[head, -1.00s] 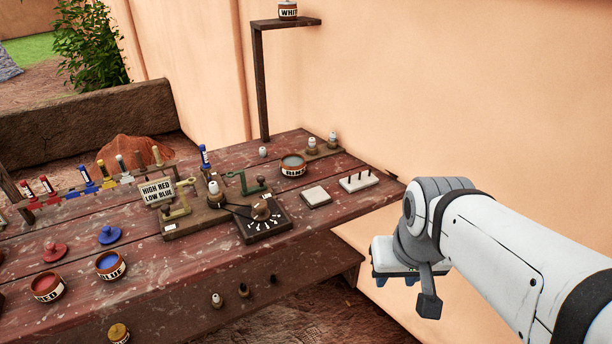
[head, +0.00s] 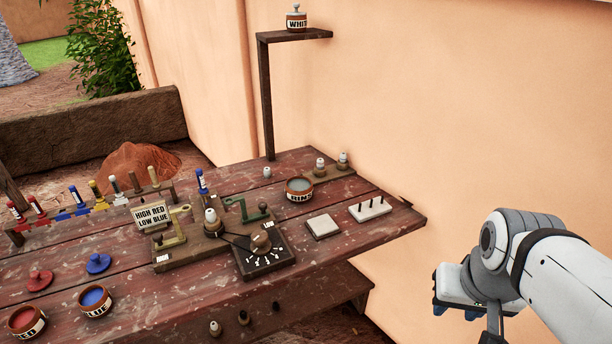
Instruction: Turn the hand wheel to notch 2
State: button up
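The hand wheel (head: 262,243) is a brown knob with a pointer arm. It sits on a dark square plate (head: 266,263) with white notch marks, near the front edge of the red wooden bench. The notch numbers are too small to read, so I cannot tell which notch the pointer is at. My gripper (head: 452,308) hangs off the right end of the bench, well away from the wheel and touching nothing I can see. Its fingers are partly hidden and too small to judge.
A board with brackets and a sign (head: 151,215) stands left of the wheel. A RINSE bowl (head: 299,189), a pale tile (head: 322,227) and a pegged white block (head: 370,208) are to its right. A shelf post (head: 266,100) rises behind. Red and blue pots (head: 95,301) stand front left.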

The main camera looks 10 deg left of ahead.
aim_at(260, 245)
jog(key=u, duration=0.3)
jog(key=i, duration=1)
jog(key=u, duration=0.6)
